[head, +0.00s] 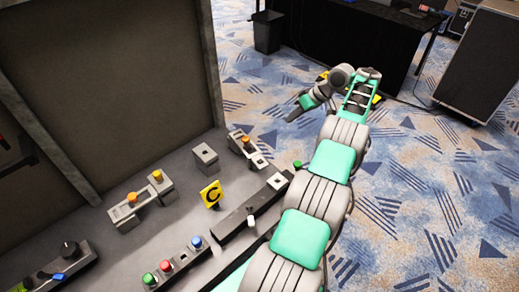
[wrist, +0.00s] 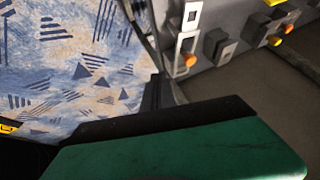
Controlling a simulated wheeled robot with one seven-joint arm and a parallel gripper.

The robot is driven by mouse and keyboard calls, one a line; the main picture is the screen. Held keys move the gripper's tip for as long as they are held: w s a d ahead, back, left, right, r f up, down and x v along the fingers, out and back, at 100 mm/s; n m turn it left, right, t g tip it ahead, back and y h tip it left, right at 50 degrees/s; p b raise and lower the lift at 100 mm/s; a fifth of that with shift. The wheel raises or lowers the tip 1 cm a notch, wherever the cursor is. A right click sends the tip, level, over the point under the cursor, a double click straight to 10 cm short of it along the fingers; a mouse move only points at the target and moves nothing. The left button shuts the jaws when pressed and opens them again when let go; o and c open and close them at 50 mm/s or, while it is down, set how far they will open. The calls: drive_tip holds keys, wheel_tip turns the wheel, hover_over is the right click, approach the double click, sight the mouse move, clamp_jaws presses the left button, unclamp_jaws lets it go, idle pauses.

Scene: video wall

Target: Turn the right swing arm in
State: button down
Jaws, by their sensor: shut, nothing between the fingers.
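The right swing arm (head: 256,157) is a small pale grey bar with an orange knob, near the right edge of the grey panel. It also shows at the top of the wrist view (wrist: 187,42), with its orange knob towards me. My gripper (head: 296,112) hangs over the carpet beyond the panel's right edge, apart from the swing arm. It is shut and holds nothing. In the wrist view its green and black body fills the bottom and hides what lies behind it.
A similar bar with orange knobs (head: 139,204) sits left on the panel. A dark upright screen (head: 105,80) rises behind. Open carpet lies right.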

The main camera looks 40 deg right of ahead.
wheel_tip(320, 180, up, 7)
drive_tip(key=d+h+b, duration=0.1)
drive_tip(key=d+h, duration=0.1)
drive_tip(key=w+a+f+y+b, duration=0.1)
drive_tip(key=a+f+b, duration=0.1)
drive_tip(key=f, duration=0.4)
drive_tip(key=w+a+f+y+b, duration=0.1)
drive_tip(key=a+f+b, duration=0.2)
drive_tip(key=f, duration=0.3)
drive_tip(key=w+d+b, duration=0.1)
drive_tip(key=w, duration=0.5)
drive_tip(key=shift+g+y, duration=0.3)
drive_tip(key=shift+y, duration=0.4)
drive_tip(key=shift+s+a+f, duration=0.5)
drive_tip(key=shift+a+f, duration=0.55)
drive_tip(key=shift+f, duration=0.3)
drive_tip(key=shift+s+a+f, duration=0.55)
drive_tip(key=shift+a+f, duration=0.55)
drive_tip(key=shift+f, duration=0.2)
drive_tip(key=shift+s+a+f, duration=0.5)
drive_tip(key=shift+a+f, duration=0.55)
drive_tip(key=shift+f, duration=0.3)
